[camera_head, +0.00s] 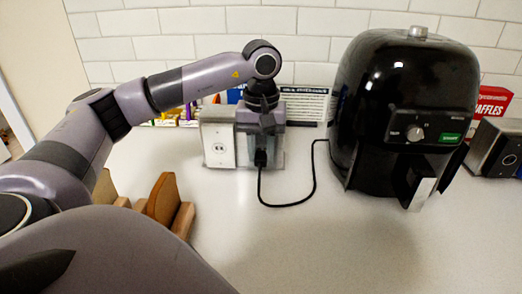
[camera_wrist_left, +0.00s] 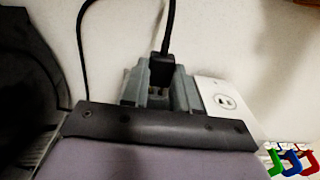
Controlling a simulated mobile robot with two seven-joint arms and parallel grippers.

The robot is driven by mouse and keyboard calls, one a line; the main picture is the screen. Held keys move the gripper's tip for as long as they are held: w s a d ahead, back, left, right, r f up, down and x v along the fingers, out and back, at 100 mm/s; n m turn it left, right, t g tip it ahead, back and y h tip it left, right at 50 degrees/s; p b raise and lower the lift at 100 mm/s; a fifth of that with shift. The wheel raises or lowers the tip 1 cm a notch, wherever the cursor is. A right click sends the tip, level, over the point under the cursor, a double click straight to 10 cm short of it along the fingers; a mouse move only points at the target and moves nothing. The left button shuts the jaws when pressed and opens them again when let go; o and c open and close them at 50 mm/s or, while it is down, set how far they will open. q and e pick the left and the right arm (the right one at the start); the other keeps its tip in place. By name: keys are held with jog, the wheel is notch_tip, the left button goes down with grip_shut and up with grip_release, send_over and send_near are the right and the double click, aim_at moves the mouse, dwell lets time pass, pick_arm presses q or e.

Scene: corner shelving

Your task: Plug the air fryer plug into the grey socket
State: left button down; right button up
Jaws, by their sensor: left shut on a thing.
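The air fryer (camera_head: 403,95) is black and stands upright on the counter at the right. Its black cable (camera_head: 312,180) curves left along the counter to the black plug (camera_head: 261,158). My left gripper (camera_head: 261,128) points down over the grey socket (camera_head: 277,158), shut on the plug; the plug also shows in the left wrist view (camera_wrist_left: 162,68). The gripper hides much of that socket. A white socket (camera_head: 218,148) stands directly left of it. My right gripper is not in view.
A red waffle box (camera_head: 495,98) and a metal appliance (camera_head: 496,148) stand right of the fryer. A wooden rack (camera_head: 183,220) with a brown board (camera_head: 162,198) stands at the left. The middle front of the counter (camera_head: 310,245) is clear.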

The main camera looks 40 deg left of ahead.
aim_at(261, 151)
pick_arm(q)
jog(key=shift+w+a, duration=0.45)
jog(key=shift+w, duration=0.1)
jog(key=c, duration=0.8)
grip_release()
jog(key=shift+r, duration=0.1)
notch_tip(261, 151, up, 7)
